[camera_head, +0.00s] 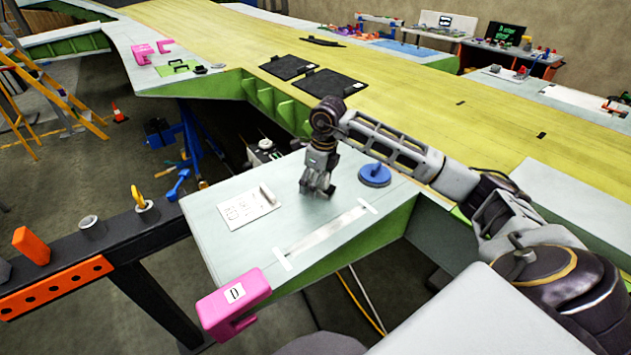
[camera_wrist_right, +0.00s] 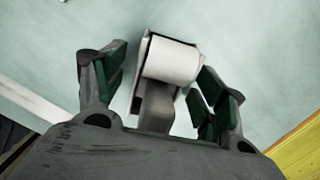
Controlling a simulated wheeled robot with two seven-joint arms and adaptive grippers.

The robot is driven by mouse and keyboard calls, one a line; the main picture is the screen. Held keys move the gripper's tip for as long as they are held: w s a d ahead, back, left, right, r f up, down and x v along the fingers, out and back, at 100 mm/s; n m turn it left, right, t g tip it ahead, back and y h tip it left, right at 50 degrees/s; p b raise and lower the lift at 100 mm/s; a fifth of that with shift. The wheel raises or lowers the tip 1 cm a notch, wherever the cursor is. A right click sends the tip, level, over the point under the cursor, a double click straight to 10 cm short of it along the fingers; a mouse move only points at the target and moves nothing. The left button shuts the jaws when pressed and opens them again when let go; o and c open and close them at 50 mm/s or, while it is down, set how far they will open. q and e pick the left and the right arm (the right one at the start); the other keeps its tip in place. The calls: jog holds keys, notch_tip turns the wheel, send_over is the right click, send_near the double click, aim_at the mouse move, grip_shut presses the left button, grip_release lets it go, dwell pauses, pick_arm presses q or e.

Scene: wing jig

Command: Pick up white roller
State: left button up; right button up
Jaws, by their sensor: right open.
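The white roller (camera_wrist_right: 172,60) shows in the right wrist view as a short white cylinder on a grey frame. It lies on the pale green panel (camera_head: 225,205). My right gripper (camera_wrist_right: 160,85) is open, with its green-padded fingers on either side of the roller and its frame. I see no clear grip on it. In the head view my right gripper (camera_head: 318,188) points down close to the panel, and it largely hides the roller there. My left gripper is not in view.
A blue disc (camera_head: 374,174) sits just right of my right gripper. A white sheet (camera_head: 245,209) with a small white cylinder (camera_head: 268,193) lies to the left. A pink clamp (camera_head: 235,300) marked D grips the front corner. A pale strip (camera_head: 325,230) crosses the panel.

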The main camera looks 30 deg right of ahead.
jog(key=shift+c, duration=0.2)
jog(key=c, duration=1.3)
jog(key=shift+r, duration=0.1)
jog(key=shift+r+b, duration=0.8)
jog(key=shift+r, duration=4.15)
jog(key=o, duration=0.6)
jog(key=shift+c, duration=1.3)
